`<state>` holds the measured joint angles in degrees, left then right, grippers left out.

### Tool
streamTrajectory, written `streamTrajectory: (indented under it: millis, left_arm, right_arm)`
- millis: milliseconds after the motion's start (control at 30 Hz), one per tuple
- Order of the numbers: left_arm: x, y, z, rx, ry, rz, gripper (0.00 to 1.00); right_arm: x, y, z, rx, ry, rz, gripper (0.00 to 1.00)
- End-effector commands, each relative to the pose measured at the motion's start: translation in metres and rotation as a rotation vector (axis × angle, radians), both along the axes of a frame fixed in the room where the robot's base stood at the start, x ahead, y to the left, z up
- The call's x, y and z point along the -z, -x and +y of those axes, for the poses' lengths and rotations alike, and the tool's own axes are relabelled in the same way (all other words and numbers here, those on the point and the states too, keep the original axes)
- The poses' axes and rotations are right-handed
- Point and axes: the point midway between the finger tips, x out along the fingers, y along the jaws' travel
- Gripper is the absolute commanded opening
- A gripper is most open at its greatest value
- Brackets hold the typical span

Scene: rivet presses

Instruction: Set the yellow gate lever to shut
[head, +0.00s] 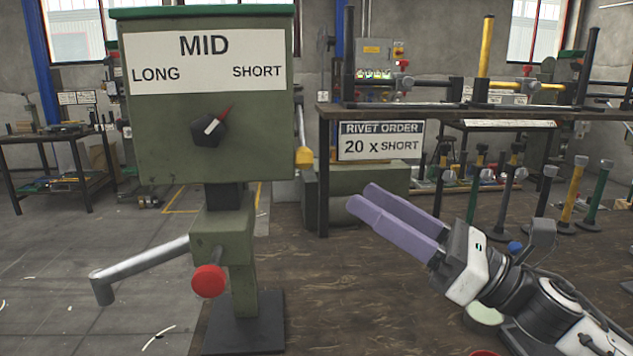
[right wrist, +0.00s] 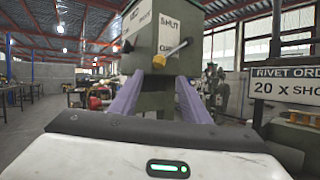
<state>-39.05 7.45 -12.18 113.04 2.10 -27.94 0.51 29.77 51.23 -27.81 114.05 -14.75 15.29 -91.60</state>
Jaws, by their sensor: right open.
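The yellow gate lever (head: 304,156) is on the right side of the green press (head: 265,130), its yellow end hanging low in the head view. In the right wrist view the yellow knob (right wrist: 159,61) sits by the lower, partly covered label (right wrist: 170,46), with its rod slanting up to the right. The SHUT label (right wrist: 169,22) is above it. My right gripper (head: 362,198) is open and empty, with purple fingers, to the right of the lever and lower in the head view. In the wrist view the lever shows above the gap between the fingertips (right wrist: 160,80), apart from them.
The press front has a dial (head: 209,128) under a MID, LONG and SHORT panel. A grey crank arm (head: 140,267) and red knob (head: 208,281) are below. A RIVET ORDER sign (head: 381,140) reads 20 x SHORT. A dark bench (head: 324,165) stands behind my right gripper.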

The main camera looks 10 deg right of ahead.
Motion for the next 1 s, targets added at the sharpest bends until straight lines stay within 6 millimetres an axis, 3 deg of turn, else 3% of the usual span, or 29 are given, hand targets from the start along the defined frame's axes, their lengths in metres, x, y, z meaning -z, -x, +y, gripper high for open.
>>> streamTrajectory:
  millis: [200,500,967,1000]
  left_arm:
    - [-0.016,0.001,0.001,-0.005,0.004,-0.002,0.69]
    - [-0.017,0.008,0.009,-0.021,-0.001,0.016,0.69]
    - [-0.015,0.009,0.013,-0.024,-0.008,0.021,0.69]
    - [-0.015,0.009,0.013,-0.023,-0.007,0.021,0.69]
  right_arm:
    - [-0.019,-0.017,0.024,-0.001,-0.003,-0.003,0.43]
    - [-0.036,-0.045,0.063,-0.001,-0.003,-0.001,0.43]
    - [-0.039,-0.054,0.075,0.001,-0.001,0.001,0.43]
    - [-0.039,-0.054,0.075,0.001,-0.001,0.001,0.39]
